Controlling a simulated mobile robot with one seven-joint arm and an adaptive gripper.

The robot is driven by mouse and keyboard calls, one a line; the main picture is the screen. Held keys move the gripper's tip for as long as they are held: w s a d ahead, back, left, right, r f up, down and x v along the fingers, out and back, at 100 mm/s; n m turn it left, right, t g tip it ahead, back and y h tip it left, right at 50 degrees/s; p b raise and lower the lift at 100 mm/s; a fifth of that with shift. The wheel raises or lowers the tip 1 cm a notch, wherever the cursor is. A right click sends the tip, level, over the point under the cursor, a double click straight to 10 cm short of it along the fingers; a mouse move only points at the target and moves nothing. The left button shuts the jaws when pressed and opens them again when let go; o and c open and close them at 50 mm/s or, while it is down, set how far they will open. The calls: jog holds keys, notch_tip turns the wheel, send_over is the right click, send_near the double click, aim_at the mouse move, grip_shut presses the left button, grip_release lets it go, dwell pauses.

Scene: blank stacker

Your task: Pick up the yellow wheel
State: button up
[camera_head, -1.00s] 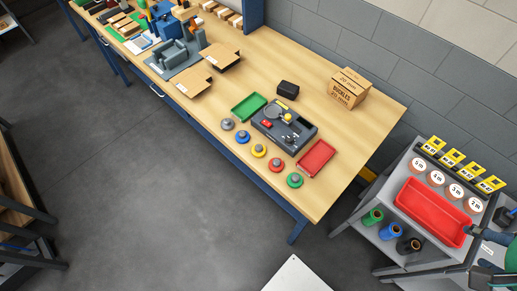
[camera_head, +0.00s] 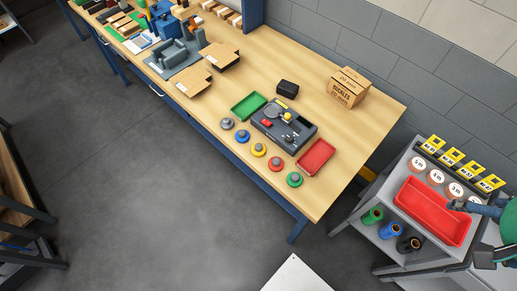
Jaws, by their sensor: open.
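The yellow wheel (camera_head: 259,150) lies flat on the wooden workbench (camera_head: 352,123). It has a grey hub. It sits in a slanting row of round wheels, between the blue wheel (camera_head: 242,137) and the red wheel (camera_head: 276,164). Nothing covers it. My gripper (camera_head: 456,205) shows small at the right, over the red tray on the grey trolley. It is open, far to the right of the yellow wheel and apart from it. Its fingers are hard to make out.
A grey wheel (camera_head: 227,124) and a green wheel (camera_head: 295,180) end the row. Behind it are a dark device (camera_head: 290,140), a green tray (camera_head: 238,109) and a red tray (camera_head: 307,165). The trolley (camera_head: 407,167) holds another red tray (camera_head: 420,218). Bench space before the box (camera_head: 348,88) is clear.

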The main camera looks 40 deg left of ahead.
jog(key=w+a+f+n+g, duration=0.2)
jog(key=w+a+n, duration=0.6)
jog(key=a, duration=0.4)
jog(key=n+g, duration=0.3)
jog(key=n, duration=1.8)
send_over(259, 147)
notch_tip(259, 147, down, 24)
jog(key=shift+a, duration=0.1)
notch_tip(259, 147, down, 8)
jog(key=shift+r+b, duration=0.15)
jog(key=shift+b, duration=0.55)
jog(key=shift+f, duration=0.4)
